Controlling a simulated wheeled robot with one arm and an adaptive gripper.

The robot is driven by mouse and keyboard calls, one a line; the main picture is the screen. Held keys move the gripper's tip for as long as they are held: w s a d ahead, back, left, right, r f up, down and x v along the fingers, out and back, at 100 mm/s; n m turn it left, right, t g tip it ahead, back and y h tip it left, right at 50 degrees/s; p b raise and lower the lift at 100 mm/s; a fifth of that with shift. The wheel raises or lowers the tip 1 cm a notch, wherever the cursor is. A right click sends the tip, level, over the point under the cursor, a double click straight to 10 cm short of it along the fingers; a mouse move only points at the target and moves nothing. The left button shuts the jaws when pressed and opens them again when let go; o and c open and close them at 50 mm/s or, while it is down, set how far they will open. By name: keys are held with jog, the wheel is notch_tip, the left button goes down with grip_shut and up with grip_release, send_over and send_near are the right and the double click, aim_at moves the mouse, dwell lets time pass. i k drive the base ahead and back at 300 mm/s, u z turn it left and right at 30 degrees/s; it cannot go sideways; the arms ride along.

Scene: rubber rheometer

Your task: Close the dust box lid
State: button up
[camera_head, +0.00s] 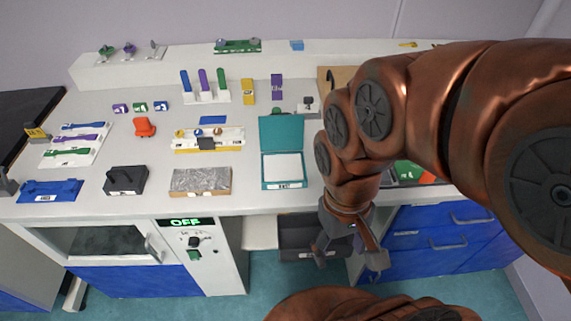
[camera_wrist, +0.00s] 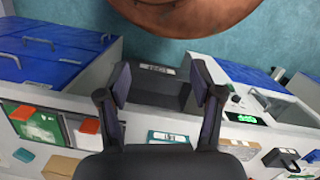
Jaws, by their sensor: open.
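A dark grey box (camera_head: 308,232) with a small pale label stands in the gap under the counter; I take it as the dust box, though the label is too small to read surely. The dark box also shows in the wrist view (camera_wrist: 158,91), between and beyond my fingers. Whether its lid is up or down I cannot tell. My gripper (camera_head: 349,264) hangs below the counter's front edge, in front of the box's right part and partly hiding it. In the wrist view, my gripper (camera_wrist: 160,72) has its fingers spread with nothing between them.
A teal case (camera_head: 283,134) with its cover raised sits on the counter (camera_head: 225,207) above the gap. Blue drawers (camera_head: 437,237) with handles stand right of the gap. A white cabinet with an OFF display (camera_head: 185,222) stands left. Floor (camera_head: 262,281) shows in front.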

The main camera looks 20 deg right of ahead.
aim_at(277, 131)
jog(key=k, duration=1.3)
jog(key=u, duration=0.6)
jog(key=i, duration=1.5)
jog(key=z, duration=0.35)
